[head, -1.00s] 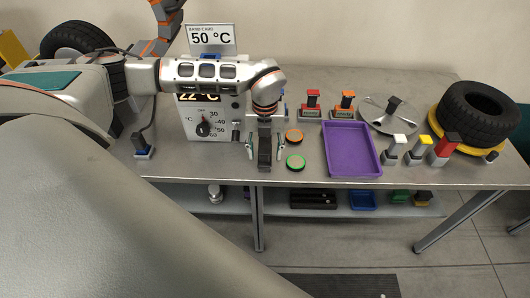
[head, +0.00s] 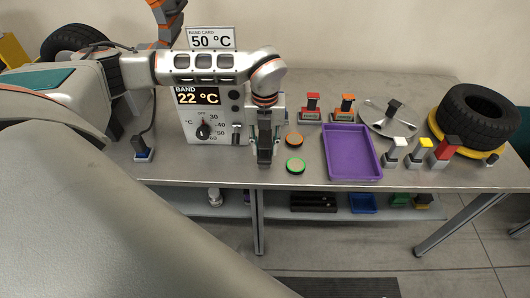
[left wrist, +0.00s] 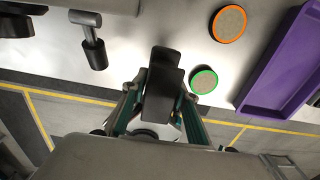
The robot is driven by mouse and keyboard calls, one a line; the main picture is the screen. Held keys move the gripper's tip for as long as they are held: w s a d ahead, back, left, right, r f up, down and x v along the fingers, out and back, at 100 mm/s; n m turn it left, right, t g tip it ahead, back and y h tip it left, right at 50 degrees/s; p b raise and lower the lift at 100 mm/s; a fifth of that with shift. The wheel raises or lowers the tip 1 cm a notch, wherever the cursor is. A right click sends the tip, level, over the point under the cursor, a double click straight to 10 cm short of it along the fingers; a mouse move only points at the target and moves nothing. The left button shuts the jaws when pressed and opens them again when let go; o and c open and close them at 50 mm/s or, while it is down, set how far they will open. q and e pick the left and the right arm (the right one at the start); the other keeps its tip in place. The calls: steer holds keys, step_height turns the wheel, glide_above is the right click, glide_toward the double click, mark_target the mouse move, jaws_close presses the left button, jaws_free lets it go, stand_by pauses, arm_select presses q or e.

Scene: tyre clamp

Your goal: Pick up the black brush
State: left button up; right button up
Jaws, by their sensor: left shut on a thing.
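The black brush (head: 264,153) stands near the front edge of the grey table, left of the green-rimmed disc. My left gripper (head: 265,145) reaches down over it from above and is shut on it. In the left wrist view the brush (left wrist: 162,82) sits between the two fingers of the gripper (left wrist: 160,100), which press on its sides. Its lower part is hard to see, so I cannot tell whether it still touches the table. My right gripper is not in view.
Right of the brush lie a green-rimmed disc (head: 295,166) and an orange-rimmed disc (head: 294,140), then a purple tray (head: 351,176). A control box (head: 203,131) reading 22 °C stands close on the left.

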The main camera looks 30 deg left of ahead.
arm_select(q)
step_height(320, 180, up, 17)
steer(key=shift+f, duration=0.2)
steer(key=o, duration=0.5)
steer(key=shift+c, duration=1.4)
steer(key=shift+d, duration=0.1)
